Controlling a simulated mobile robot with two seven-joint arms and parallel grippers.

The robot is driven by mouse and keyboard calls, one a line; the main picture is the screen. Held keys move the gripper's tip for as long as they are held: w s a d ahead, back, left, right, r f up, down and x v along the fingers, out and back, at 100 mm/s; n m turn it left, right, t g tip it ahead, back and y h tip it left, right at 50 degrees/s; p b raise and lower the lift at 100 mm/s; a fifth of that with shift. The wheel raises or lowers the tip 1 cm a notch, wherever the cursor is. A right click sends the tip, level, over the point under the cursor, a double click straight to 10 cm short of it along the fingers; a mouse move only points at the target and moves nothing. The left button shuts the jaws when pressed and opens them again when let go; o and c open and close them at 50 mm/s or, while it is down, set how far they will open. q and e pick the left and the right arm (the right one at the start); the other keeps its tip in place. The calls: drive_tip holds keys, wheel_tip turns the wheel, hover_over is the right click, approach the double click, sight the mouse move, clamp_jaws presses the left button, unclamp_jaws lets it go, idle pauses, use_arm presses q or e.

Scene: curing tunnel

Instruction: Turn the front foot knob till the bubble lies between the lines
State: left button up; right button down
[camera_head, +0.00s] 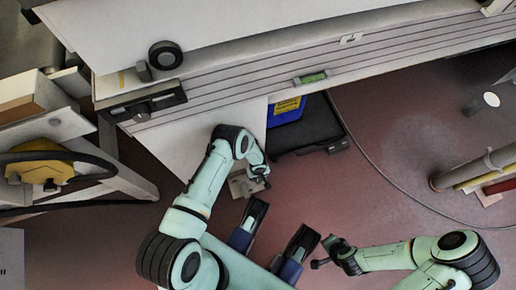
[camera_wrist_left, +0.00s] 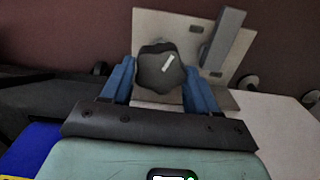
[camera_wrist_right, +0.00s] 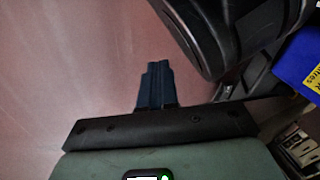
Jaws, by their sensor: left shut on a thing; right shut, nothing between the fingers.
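The front foot knob (camera_wrist_left: 160,70) is dark, lobed and has a white stripe on its face. It stands in front of a pale foot plate (camera_wrist_left: 150,25) in the left wrist view. My left gripper (camera_head: 262,182) is shut on the knob, with one blue finger on each side of it. In the head view the foot plate (camera_head: 240,188) shows beside the gripper below the machine. The green level vial (camera_head: 313,77) sits on the machine's long front rail; its bubble and lines are too small to make out. My right gripper (camera_head: 318,264) is shut and empty, away from the machine.
A cable curves across the floor to the right. Shelving with a yellow item (camera_head: 40,165) stands left. The reddish floor around my right gripper is clear.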

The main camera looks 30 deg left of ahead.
use_arm(q)
drive_tip(key=m, duration=0.3)
drive_tip(key=m+b, duration=0.1)
drive_tip(key=m, duration=0.1)
drive_tip(key=shift+m, duration=0.4)
drive_tip(key=m+b, duration=0.1)
drive_tip(key=m, duration=0.5)
drive_tip(key=shift+b, duration=0.3)
use_arm(e)
drive_tip(key=s+f+g, duration=0.2)
drive_tip(key=s+f, duration=0.2)
drive_tip(key=s, duration=0.1)
drive_tip(key=shift+s+d, duration=0.2)
drive_tip(key=shift+d, duration=0.15)
use_arm(q)
drive_tip(key=o, duration=1.1)
drive_tip(key=shift+c, duration=0.2)
wheel_tip(320, 180, up, 13)
drive_tip(key=p, duration=0.4)
drive_tip(key=shift+r+p, duration=0.2)
drive_tip(key=shift+p, duration=0.15)
use_arm(e)
drive_tip(key=w+a+r+t, duration=0.1)
drive_tip(key=w+r+t, duration=0.2)
drive_tip(key=w+r, duration=0.4)
drive_tip(key=shift+w+a+r, duration=0.2)
drive_tip(key=shift+w+r, duration=0.1)
drive_tip(key=shift+w, duration=0.5)
